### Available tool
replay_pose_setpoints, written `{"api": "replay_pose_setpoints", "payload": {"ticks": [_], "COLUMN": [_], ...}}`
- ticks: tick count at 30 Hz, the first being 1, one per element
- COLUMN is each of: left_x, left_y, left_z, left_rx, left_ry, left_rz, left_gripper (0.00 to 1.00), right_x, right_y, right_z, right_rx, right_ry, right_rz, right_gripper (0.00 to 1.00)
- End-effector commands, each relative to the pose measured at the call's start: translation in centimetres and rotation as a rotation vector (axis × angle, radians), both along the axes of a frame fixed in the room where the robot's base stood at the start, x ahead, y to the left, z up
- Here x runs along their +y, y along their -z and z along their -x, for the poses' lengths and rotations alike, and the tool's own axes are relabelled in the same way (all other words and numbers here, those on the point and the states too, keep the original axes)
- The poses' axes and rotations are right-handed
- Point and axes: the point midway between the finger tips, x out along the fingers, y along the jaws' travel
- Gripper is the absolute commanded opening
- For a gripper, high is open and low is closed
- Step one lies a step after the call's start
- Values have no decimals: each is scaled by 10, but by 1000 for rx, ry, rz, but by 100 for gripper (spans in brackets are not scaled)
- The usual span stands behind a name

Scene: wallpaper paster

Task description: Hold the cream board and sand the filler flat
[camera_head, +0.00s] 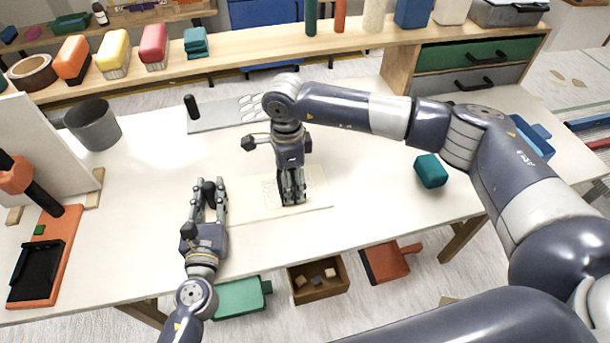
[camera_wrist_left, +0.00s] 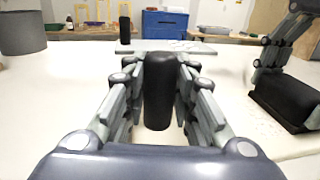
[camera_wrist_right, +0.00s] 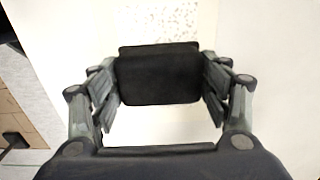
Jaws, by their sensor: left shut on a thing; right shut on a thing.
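The cream board (camera_head: 318,188) lies flat on the white table, in front of me near the table's front edge. My left gripper (camera_head: 209,196) is at its left end, with its fingers closed around an upright black handle (camera_wrist_left: 158,88). How the handle joins the board is hidden. My right gripper (camera_head: 291,196) points down over the board, shut on a black sanding block (camera_wrist_right: 160,75). The block appears to rest on the board, though its underside is hidden. A speckled filler patch (camera_wrist_right: 160,18) shows beyond the block in the right wrist view.
A metal plate (camera_head: 225,115) with a black handle lies behind the board. A grey cup (camera_head: 93,125) stands at the back left. An orange tool (camera_head: 62,255) and a white panel (camera_head: 35,150) are at the left. A teal block (camera_head: 431,170) sits to the right, with clear table between.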

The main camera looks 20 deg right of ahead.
Motion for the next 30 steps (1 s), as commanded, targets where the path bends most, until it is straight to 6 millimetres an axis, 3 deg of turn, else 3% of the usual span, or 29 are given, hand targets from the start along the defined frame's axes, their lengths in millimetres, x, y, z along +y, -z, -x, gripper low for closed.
{"api": "replay_pose_setpoints", "payload": {"ticks": [1, 12, 13, 15, 21, 25, 30], "left_x": [0, -1, -1, -1, 0, 0, 0], "left_y": [5, 4, 4, 4, 4, 4, 4], "left_z": [1, 1, 1, 1, 1, 1, 1], "left_rx": [8, 7, 7, 7, 7, 7, 7], "left_ry": [1, 2, 2, 2, 1, 1, 0], "left_rz": [-1, 0, 0, 0, 0, 0, 0], "left_gripper": [0, 0, 0, 0, 0, 0, 0], "right_x": [12, 71, 67, 67, 66, 66, 65], "right_y": [2, 0, -3, -30, -61, -78, -83], "right_z": [1, 0, -1, -2, -2, -2, -1], "right_rx": [2, 0, -1, -6, -4, -3, 0], "right_ry": [-7, -5, -2, -5, -2, -2, -2], "right_rz": [-4, -5, -4, -6, -4, -4, -2], "right_gripper": [42, 42, 42, 42, 42, 42, 42]}}
